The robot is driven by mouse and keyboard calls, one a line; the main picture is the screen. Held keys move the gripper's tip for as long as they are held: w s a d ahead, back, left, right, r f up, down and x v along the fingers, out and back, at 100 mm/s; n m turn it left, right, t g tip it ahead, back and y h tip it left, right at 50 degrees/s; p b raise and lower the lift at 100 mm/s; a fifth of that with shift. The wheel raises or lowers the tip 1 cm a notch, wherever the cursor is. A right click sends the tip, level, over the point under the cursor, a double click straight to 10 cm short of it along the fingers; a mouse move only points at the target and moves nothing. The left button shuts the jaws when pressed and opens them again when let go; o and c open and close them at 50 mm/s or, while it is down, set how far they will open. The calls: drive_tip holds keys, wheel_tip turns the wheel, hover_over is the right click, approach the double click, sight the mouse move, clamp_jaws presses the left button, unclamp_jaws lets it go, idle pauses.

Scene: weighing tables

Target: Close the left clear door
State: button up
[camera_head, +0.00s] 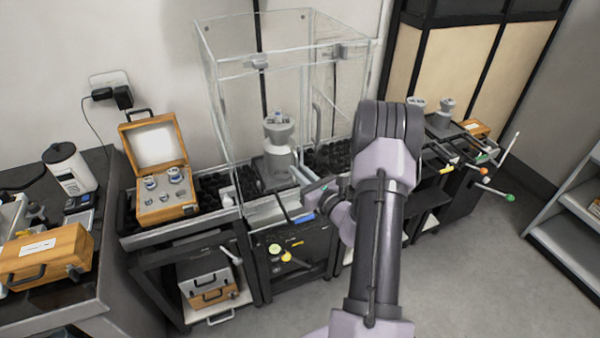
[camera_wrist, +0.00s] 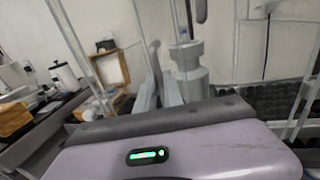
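A tall clear enclosure (camera_head: 222,100) stands on the middle weighing table in the head view. Its clear panels overlap, so I cannot tell which pane is the left door or how far it stands open. Small clear handle blocks sit on the upper front rail, and a curved upright handle (camera_head: 317,112) shows inside its outline. A grey weighing instrument (camera_head: 277,150) stands inside; it also shows in the wrist view (camera_wrist: 187,70). My gripper (camera_head: 303,216) is low at the enclosure's front, pointing left. Its fingertips are small and partly hidden, so its opening is unclear.
An open wooden weight box (camera_head: 163,205) stands left of the enclosure. A closed wooden case (camera_head: 45,256) lies on the left table. Rods with coloured knobs (camera_head: 484,171) stick out from the right table. Open floor lies at the lower right.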

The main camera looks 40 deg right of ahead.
drive_tip(key=o, duration=0.4)
drive_tip(key=shift+w+d, duration=0.1)
drive_tip(key=s, duration=0.5)
drive_tip(key=s+a+p, duration=0.1)
drive_tip(key=s, duration=0.5)
drive_tip(key=s+a+p, duration=0.1)
drive_tip(key=s, duration=0.5)
drive_tip(key=shift+s+a, duration=0.2)
